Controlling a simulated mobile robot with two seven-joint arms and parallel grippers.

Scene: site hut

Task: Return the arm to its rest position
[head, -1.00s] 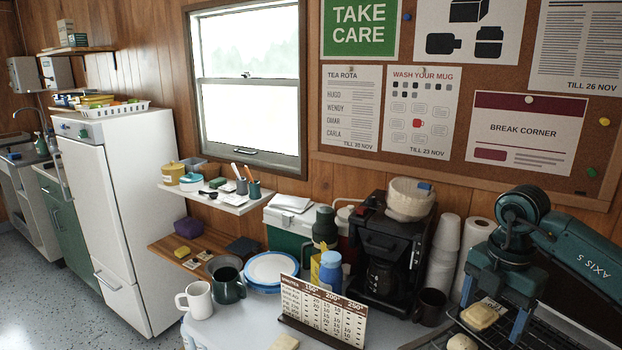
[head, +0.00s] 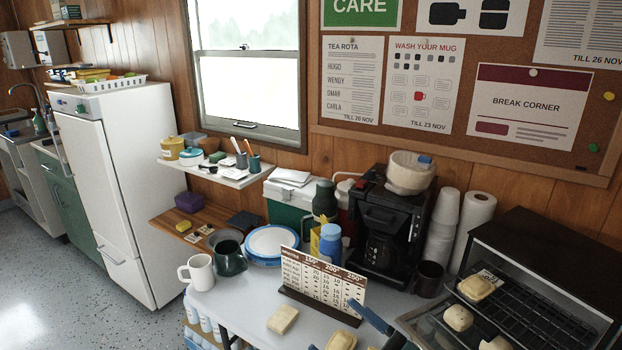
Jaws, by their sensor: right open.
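My right gripper (head: 335,326) shows only in part at the bottom edge of the head view. Its blue-teal fingers are apart, one in front of the right end of the brown and white chart stand (head: 322,283). A pale bread roll (head: 341,341) shows near the fingers; I cannot tell if they touch it. The rest of my right arm is almost wholly out of the frame. My left gripper is not in view.
An open toaster oven (head: 545,255) holds bread rolls (head: 475,288) on its racks at right. Another roll (head: 283,319) lies on the white table (head: 235,312). A coffee maker (head: 392,240), cups (head: 440,228), mugs (head: 198,272) and a plate (head: 271,242) crowd the back.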

